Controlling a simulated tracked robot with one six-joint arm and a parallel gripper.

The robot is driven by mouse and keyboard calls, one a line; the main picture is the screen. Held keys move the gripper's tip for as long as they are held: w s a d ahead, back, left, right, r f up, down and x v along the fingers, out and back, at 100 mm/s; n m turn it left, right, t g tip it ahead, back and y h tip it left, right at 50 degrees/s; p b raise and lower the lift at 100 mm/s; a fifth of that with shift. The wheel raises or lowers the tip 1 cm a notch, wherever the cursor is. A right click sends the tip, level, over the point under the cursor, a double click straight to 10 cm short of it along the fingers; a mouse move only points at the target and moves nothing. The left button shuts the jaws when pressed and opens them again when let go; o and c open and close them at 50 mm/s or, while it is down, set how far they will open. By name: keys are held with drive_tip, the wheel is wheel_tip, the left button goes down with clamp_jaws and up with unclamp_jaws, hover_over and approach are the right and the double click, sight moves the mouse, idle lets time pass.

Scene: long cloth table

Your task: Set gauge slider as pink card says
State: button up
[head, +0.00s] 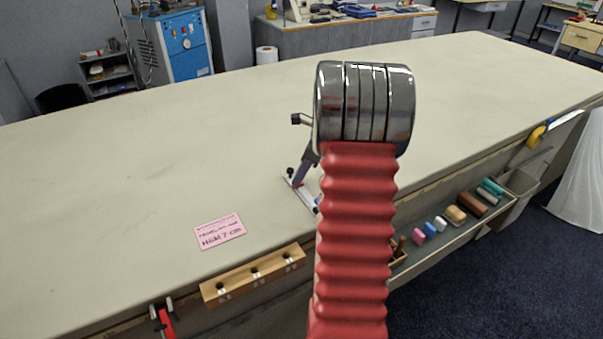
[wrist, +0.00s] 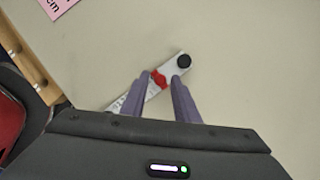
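The gauge (head: 306,198) is a white strip lying on the cloth table, partly hidden by my arm in the head view. In the wrist view the gauge (wrist: 180,70) has a black knob (wrist: 184,61) at one end and a red slider (wrist: 158,79). My gripper (wrist: 159,77) is open, with one purple finger on each side of the slider and gaps visible; I cannot tell its height above it. The scale marks are too small to read. The pink card (head: 220,231) lies left of the gauge; its bottom line reads "HEM 7 cm".
A wooden block with several holes (head: 253,275) sits at the table's front edge, near a red clamp (head: 165,322). A tray (head: 450,229) of coloured pieces hangs along the front. The cloth table (head: 130,170) is clear behind and left of the gauge.

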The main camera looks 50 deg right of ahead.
clamp_jaws()
idle(0.4)
drive_tip(key=shift+s+a, duration=0.3)
drive_tip(key=shift+s, duration=0.65)
drive_tip(key=shift+o, duration=0.9)
unclamp_jaws()
